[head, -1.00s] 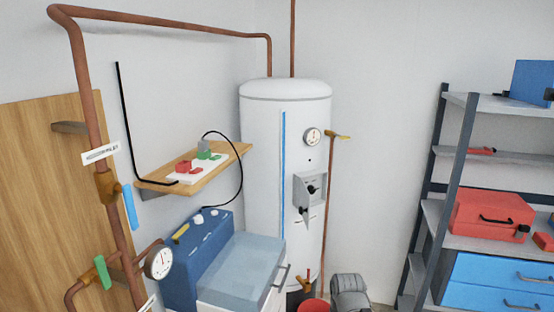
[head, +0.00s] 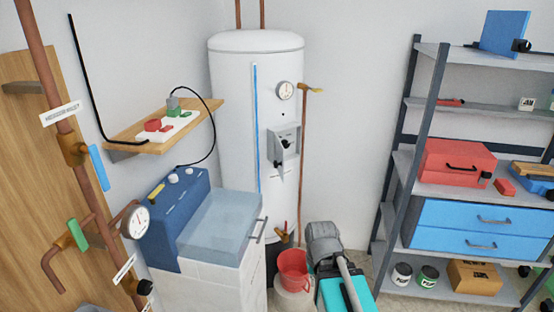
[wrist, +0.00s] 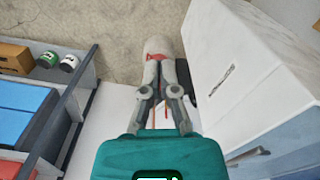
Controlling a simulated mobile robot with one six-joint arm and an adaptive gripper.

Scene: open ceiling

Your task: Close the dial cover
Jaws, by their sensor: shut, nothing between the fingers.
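The grey dial box (head: 285,139) is on the front of the white water heater (head: 238,105), below a round gauge. A dark dial shows inside it. My gripper (wrist: 161,85) is shut and empty in the wrist view, pointing down over the floor side of the room, apart from the box. The dial box and cover are not in the wrist view. In the head view my arm is low at the centre, below the box, and the fingers cannot be made out.
A blue and white cabinet (head: 200,285) with a clear lid and handle stands left of the heater. A red bucket (head: 293,267) sits at the heater's foot. A copper pipe (head: 303,170) runs right of the box. A metal shelf (head: 390,225) stands at right.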

